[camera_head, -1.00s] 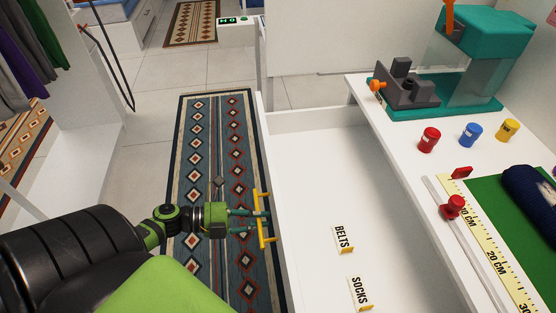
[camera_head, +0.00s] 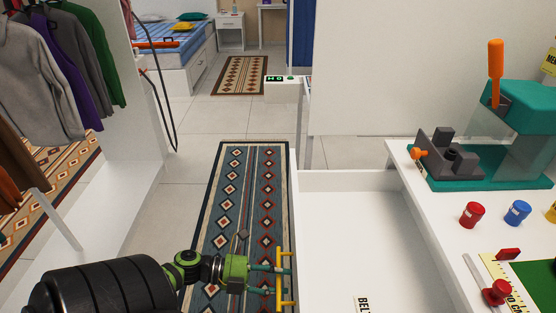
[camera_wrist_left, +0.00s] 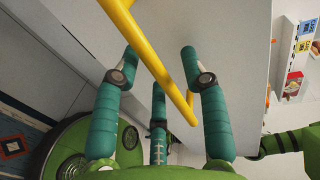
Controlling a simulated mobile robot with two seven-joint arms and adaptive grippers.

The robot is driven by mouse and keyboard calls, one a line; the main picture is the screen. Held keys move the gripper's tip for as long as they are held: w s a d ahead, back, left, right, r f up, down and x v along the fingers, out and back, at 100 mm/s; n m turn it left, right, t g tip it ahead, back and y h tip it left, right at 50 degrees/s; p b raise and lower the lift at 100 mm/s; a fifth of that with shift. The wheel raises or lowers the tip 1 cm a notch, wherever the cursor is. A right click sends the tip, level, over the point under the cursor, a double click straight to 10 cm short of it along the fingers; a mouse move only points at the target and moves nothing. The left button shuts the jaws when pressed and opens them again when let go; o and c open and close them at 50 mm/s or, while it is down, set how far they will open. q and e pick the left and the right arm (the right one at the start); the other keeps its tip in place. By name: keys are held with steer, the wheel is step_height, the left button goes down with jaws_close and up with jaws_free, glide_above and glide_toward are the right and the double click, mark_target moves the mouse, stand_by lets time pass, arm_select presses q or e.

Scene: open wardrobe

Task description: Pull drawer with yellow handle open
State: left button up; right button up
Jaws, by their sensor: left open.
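The drawer (camera_head: 349,180) is white and stands pulled out beside the counter, with its inside visible from above. Its yellow bar handle (camera_head: 281,290) is on the outer front, at the lower middle of the head view. My left gripper (camera_head: 277,278) is at the handle, its teal fingers reaching to the bar. In the left wrist view, the yellow handle (camera_wrist_left: 155,65) runs between the open teal fingers (camera_wrist_left: 158,60); I cannot tell whether they touch it. A BELTS label (camera_head: 363,304) shows partly inside the drawer. My right gripper is not identifiable.
The white counter (camera_head: 425,215) at right holds a grey device (camera_head: 446,155) and red (camera_head: 472,215) and blue (camera_head: 517,212) jars. A patterned rug (camera_head: 237,205) lies left of the drawer. Clothes (camera_head: 50,75) hang at far left.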

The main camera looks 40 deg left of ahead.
arm_select(q)
steer(key=v, duration=1.2)
steer(key=shift+r, duration=0.1)
